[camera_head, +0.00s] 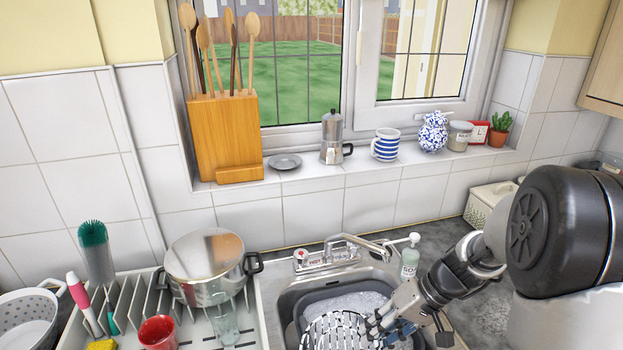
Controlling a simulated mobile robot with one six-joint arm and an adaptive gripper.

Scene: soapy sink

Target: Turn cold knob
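The tap (345,245) stands on the back rim of the sink (275,297). Its base carries small labels that look like hot on the left (313,259) and cold on the right (340,255). A red-marked hot knob (301,254) shows at the left end. The cold knob is too small to make out clearly. My gripper (380,328) reaches from the right over the basin, in front of the tap and apart from it. Its fingers overlap a black-and-white striped item (335,330) and something blue, so I cannot tell whether they are open.
A grey tub with suds (360,303) sits in the sink. A soap bottle (410,258) stands right of the tap, close to my arm. A lidded pot (205,262), a red cup (158,333) and a glass (223,322) stand on the left drying rack. Moka pot (332,138) and mug (385,145) line the sill.

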